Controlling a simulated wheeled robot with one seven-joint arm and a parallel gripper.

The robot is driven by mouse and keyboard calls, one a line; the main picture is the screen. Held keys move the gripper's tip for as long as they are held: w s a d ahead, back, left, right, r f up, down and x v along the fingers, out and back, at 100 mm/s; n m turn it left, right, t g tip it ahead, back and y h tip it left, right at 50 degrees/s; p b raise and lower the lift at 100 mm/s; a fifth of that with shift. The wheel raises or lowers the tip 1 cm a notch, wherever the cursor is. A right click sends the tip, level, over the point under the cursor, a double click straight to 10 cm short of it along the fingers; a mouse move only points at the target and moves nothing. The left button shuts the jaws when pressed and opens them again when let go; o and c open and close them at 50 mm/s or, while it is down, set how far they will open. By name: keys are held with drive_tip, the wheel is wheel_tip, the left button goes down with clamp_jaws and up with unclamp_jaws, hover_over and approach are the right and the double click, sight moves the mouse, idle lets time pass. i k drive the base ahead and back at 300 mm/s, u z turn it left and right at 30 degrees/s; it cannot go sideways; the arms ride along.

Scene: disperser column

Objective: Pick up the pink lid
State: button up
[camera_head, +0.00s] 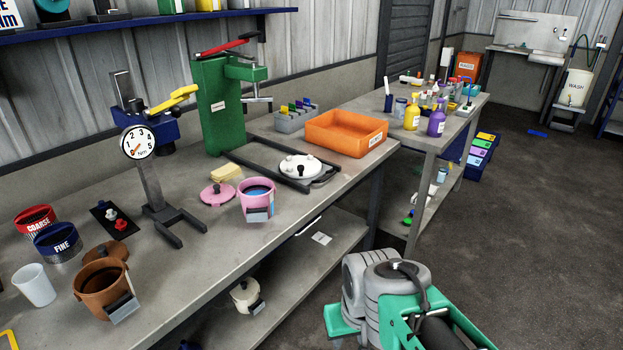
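The pink lid (217,195) lies flat on the workbench with its dark knob up. It sits just left of a pink pot (254,209) with blue contents and a grey bracket on its front. The lid and pot look close together but apart. A tan block (225,172) lies just behind the lid. Grey and green parts of my arm (395,300) show at the bottom right, in front of the bench and well away from the lid. No fingers of my gripper can be made out.
A gauge stand (150,185) rises left of the lid, and a green press (220,110) stands behind it. A white lid (300,168) rests in a dark frame to the right, before an orange tray (345,145). Bare bench lies in front of the pink lid.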

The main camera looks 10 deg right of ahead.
sight(215, 195)
drive_tip(key=z, duration=0.95)
drive_tip(key=i, duration=1.55)
drive_tip(key=u, duration=2.25)
